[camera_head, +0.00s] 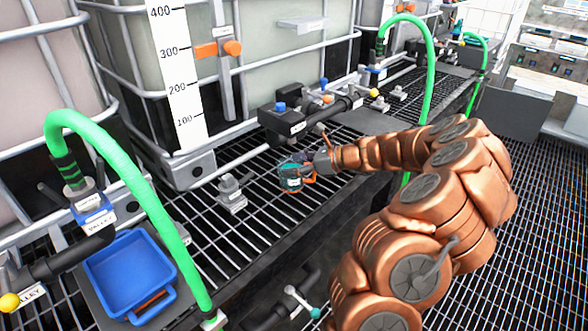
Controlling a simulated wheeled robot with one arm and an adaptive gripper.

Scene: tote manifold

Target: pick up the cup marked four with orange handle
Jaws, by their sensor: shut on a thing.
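A small teal cup (291,182) with a pale label and an orange handle (310,176) is near the middle of the head view, over the metal grating in front of the tank. The number on its label is too small to read. My gripper (304,170) reaches it from the right and is shut on the cup at the handle side. The fingers hide part of the handle. I cannot tell whether the cup touches the grating.
A grey fitting (232,193) stands on the grating left of the cup. A black valve manifold (290,122) is behind it. A blue tray (130,270) and a green hose (140,195) are at left. Another green hose (428,75) arches behind my arm.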

